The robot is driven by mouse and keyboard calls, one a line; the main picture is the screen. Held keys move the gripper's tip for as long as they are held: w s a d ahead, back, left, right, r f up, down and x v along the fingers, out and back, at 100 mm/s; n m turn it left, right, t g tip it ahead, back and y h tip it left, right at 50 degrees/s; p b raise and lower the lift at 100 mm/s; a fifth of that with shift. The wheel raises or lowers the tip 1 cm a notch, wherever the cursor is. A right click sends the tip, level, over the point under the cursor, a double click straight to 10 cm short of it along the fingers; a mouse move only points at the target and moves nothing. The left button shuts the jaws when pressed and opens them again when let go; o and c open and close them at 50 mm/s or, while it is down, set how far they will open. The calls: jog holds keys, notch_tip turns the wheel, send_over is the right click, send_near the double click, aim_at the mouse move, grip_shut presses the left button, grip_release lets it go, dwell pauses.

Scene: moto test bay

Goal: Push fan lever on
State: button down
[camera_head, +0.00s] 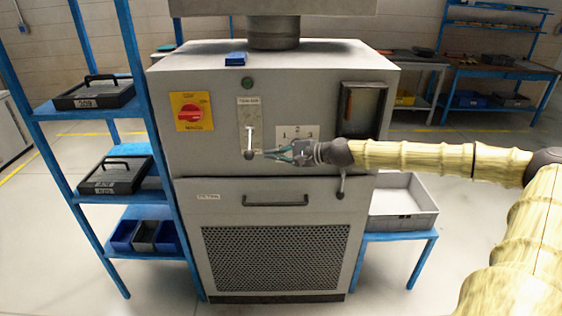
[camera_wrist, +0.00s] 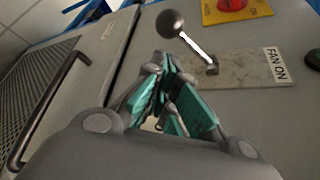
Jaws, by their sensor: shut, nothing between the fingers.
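The fan lever (camera_head: 250,139) is on the front panel of the grey cabinet, a pale stem with a dark ball knob hanging downward. Its plate (camera_head: 249,110) carries a label at the top, which reads "FAN ON" in the wrist view (camera_wrist: 277,64). The lever's ball knob (camera_wrist: 171,23) and stem (camera_wrist: 198,50) also show there, just beyond my fingertips. My gripper (camera_head: 268,153) is shut and empty, just right of the knob in the head view. The wrist view shows my gripper's teal fingers (camera_wrist: 172,62) closed together. I cannot tell whether they touch the lever.
A red rotary switch (camera_head: 192,111) on a yellow plate is left of the lever. A numbered dial plate (camera_head: 298,132) is behind my gripper. Below are a drawer handle (camera_head: 275,200) and a small dark lever (camera_head: 341,183). A blue shelf rack (camera_head: 160,130) stands close on the left.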

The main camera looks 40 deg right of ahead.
aim_at(250, 143)
jog(key=shift+b+x, duration=1.6)
jog(key=shift+x, duration=1.15)
